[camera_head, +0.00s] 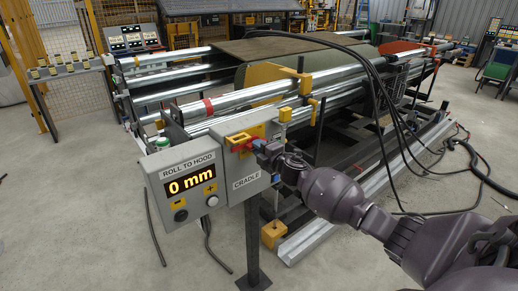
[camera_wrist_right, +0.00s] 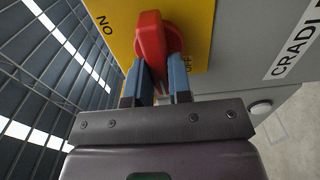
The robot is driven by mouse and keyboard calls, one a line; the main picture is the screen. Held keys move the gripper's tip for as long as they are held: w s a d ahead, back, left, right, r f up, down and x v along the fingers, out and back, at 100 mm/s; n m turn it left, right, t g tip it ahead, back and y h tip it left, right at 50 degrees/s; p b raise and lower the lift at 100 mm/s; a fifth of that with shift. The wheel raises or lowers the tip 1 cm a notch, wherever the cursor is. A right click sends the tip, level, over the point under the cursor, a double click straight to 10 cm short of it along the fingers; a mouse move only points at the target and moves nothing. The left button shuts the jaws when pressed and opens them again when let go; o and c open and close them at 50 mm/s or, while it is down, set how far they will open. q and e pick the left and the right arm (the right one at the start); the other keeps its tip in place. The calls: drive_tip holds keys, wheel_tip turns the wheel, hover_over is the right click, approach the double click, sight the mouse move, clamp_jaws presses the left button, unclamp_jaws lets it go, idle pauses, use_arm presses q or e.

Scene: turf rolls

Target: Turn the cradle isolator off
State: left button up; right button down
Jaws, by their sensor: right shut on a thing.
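The cradle isolator has a red handle (camera_wrist_right: 150,38) on a yellow plate (camera_wrist_right: 201,22), on the face of a grey box (camera_head: 262,174) labelled CRADLE. In the right wrist view, "ON" shows left of the handle and "OFF" is partly hidden beside the right finger. My right gripper (camera_wrist_right: 154,82) is shut on the red handle, with a blue-grey finger on each side. In the head view, the right gripper (camera_head: 260,147) reaches the red handle (camera_head: 241,146) from the right. I cannot tell exactly which mark the handle points to. My left gripper is not in view.
A control box (camera_head: 187,186) reading "ROLL TO HOOD 0 mm" adjoins the CRADLE box at left. A grey post (camera_head: 253,240) supports the boxes. Behind them stands a machine with long metal rollers (camera_head: 258,96). Black cables (camera_head: 392,110) hang near my right arm. Floor at front left is clear.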

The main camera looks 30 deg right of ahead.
idle(0.5)
drive_tip(key=c, duration=1)
unclamp_jaws()
drive_tip(key=shift+c, duration=0.2)
drive_tip(key=shift+s, duration=0.1)
drive_tip(key=s, duration=1)
drive_tip(key=shift+s+d, duration=0.3)
drive_tip(key=shift+d, duration=0.1)
